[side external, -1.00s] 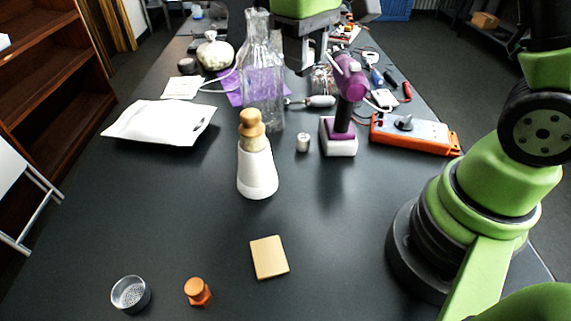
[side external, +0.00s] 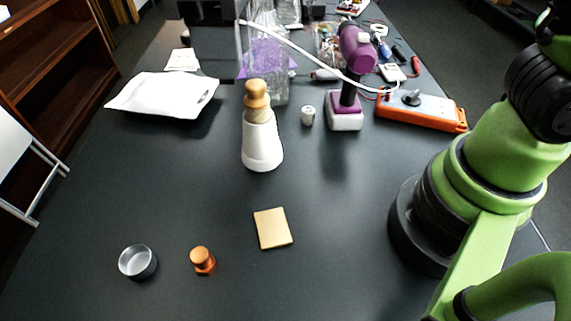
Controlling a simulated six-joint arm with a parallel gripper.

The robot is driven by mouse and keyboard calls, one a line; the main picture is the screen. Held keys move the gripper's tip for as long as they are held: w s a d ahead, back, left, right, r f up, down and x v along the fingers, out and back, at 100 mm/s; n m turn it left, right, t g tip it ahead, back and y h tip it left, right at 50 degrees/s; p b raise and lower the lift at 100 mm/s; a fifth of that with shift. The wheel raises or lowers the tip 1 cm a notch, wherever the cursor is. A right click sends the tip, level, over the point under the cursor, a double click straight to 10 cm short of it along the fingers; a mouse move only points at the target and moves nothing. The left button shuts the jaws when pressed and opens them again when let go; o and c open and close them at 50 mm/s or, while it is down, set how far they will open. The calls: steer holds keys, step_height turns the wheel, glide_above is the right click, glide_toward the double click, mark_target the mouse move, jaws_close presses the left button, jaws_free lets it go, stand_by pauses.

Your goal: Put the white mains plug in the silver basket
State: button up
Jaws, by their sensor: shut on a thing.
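The silver basket (side external: 138,262) is a small round metal cup, open at the top, on the table at the front left. My gripper (side external: 222,62) shows as a dark shape at the top of the picture, above the far part of the table. It is shut, with a white cable (side external: 300,50) running from it down right toward the orange power strip. The white mains plug is at the gripper end of this cable, mostly hidden by the dark gripper. The gripper is well behind the basket and apart from it.
An orange bolt-like piece (side external: 202,260) stands right of the basket, and a tan square (side external: 272,228) lies beyond it. A white bottle with a wooden top (side external: 262,140), a purple tool (side external: 350,75) and the power strip (side external: 425,108) stand farther back.

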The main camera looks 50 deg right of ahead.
mark_target(248, 230)
steer(key=shift+n, duration=0.7)
steer(key=a+f, duration=0.1)
steer(key=f, duration=0.7)
steer(key=s+a+f, duration=0.1)
steer(key=f, duration=0.7)
steer(key=s+a+f, duration=0.1)
steer(key=f, duration=0.8)
steer(key=shift+f, duration=0.1)
steer(key=shift+s+f, duration=0.1)
steer(key=shift+f, duration=0.05)
steer(key=o, duration=0.9)
step_height(248, 230, up, 12)
steer(key=shift+r, duration=0.25)
